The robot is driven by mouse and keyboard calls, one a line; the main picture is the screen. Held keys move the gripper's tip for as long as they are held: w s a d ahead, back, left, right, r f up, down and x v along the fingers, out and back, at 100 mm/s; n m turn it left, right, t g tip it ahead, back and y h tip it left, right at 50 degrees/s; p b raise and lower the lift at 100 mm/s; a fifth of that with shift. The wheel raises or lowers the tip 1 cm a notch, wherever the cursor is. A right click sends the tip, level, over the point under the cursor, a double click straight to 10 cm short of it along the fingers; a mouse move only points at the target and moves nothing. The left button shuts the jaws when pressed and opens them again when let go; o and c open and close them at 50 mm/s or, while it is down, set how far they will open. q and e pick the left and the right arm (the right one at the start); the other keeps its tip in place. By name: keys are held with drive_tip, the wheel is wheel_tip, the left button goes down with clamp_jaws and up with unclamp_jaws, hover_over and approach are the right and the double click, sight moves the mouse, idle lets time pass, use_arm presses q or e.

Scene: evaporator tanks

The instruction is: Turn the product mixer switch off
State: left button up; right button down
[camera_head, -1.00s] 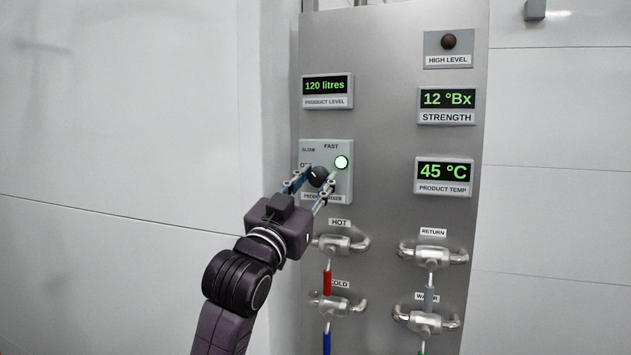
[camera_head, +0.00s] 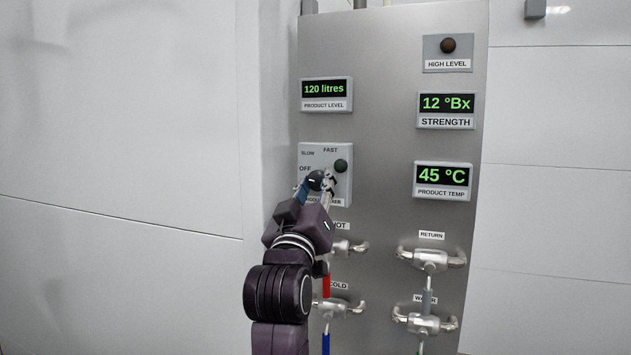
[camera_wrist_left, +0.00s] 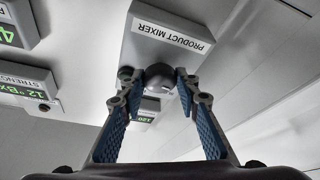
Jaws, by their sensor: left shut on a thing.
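The product mixer switch is a round black knob (camera_head: 315,180) on a light grey box (camera_head: 318,152) marked SLOW, FAST and OFF. The small round lamp (camera_head: 341,166) on the box is dark green and unlit. My left gripper (camera_head: 322,183) is shut on the knob, with a finger on either side of it. The left wrist view shows the knob (camera_wrist_left: 160,77) between the blue-padded fingertips, in front of the PRODUCT MIXER label (camera_wrist_left: 170,38). The fingers partly hide the knob and label in the head view, so its exact pointing is hard to tell. My right gripper is out of view.
The steel panel (camera_head: 390,130) also carries the product level display (camera_head: 326,93), strength display (camera_head: 446,108) and temperature display (camera_head: 443,180). Hot, cold, return and water valves stick out below and right of the switch. Open space lies left of my arm.

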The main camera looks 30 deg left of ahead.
use_arm(q)
drive_tip(key=shift+n+g+y+p, duration=0.4)
drive_tip(key=shift+n+y, duration=0.1)
drive_tip(key=shift+n, duration=1)
drive_tip(key=o, duration=1.2)
drive_tip(key=shift+c, duration=0.2)
drive_tip(key=shift+r, duration=0.1)
wheel_tip(320, 180, up, 10)
